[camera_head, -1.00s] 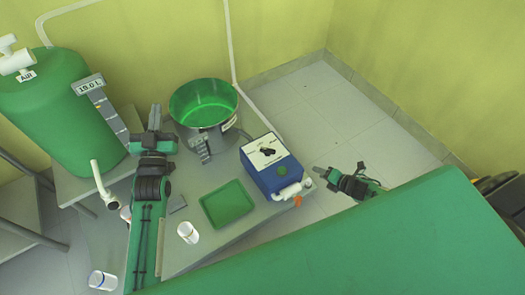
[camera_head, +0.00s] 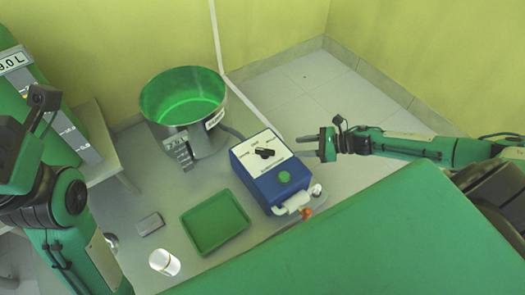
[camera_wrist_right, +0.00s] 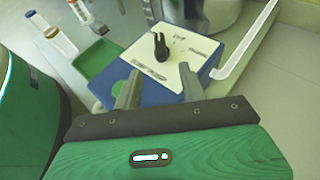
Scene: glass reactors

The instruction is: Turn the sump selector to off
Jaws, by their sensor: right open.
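The sump selector is a black knob (camera_head: 264,152) on the white top panel of a blue box (camera_head: 275,185), which also has a green button (camera_head: 284,177). In the right wrist view the knob (camera_wrist_right: 160,45) stands upright beyond my fingertips, its panel lettering too small to read. My right gripper (camera_head: 308,146) is open and empty at the right side of the box. Its two fingers (camera_wrist_right: 158,82) show apart in the wrist view, in front of the knob and not touching it. My left arm's end is at the left edge; its fingers are not visible.
A steel pot with a green inside (camera_head: 184,97) stands behind the box. A green tray (camera_head: 215,222), a white-capped jar (camera_head: 164,262) and a small grey block (camera_head: 149,223) lie left of it. A white pipe (camera_head: 217,35) runs down the wall. Floor to the right is clear.

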